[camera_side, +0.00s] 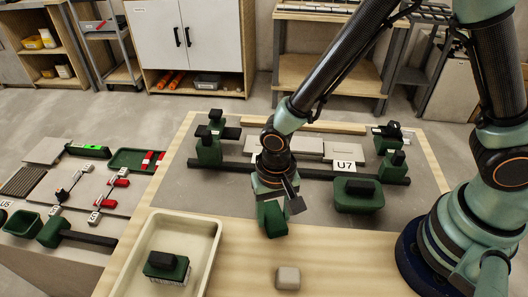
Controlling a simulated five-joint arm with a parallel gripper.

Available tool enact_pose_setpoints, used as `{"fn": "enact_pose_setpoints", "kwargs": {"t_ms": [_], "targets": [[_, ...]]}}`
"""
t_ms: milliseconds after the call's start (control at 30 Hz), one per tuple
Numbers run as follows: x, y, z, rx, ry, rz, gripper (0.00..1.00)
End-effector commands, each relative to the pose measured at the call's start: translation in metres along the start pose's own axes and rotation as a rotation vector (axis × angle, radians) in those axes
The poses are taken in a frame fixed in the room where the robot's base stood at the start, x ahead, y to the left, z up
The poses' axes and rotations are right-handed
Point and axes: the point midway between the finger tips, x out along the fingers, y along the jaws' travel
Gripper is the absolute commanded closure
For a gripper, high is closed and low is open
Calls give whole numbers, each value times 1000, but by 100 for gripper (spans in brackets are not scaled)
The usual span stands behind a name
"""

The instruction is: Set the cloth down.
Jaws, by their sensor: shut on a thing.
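My gripper (272,190) points down over the front of the work board, left of the middle. It is shut on a dark green piece (272,220), which hangs just below it near the board's front edge. The jaws hide its upper part, and I cannot tell whether it is the cloth or whether it touches the surface. A small beige rounded pad (288,277) lies on the bare wood in front of my gripper, apart from it; it may be a folded cloth or a sponge.
A cream tray (208,228) at the front left holds a green block with a black handle (166,266). Grey tiles and a dark bar (225,166) lie behind.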

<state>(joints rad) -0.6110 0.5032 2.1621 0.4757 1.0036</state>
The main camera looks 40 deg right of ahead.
Motion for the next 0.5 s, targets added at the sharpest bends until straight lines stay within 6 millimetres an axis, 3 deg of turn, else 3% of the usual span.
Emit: {"fn": "enact_pose_setpoints", "kwargs": {"t_ms": [167, 200, 267, 500], "targets": [[3, 0, 0, 0, 0, 0, 100], [3, 0, 0, 0, 0, -1, 33], [3, 0, 0, 0, 0, -1, 15], [3, 0, 0, 0, 0, 0, 15]]}}
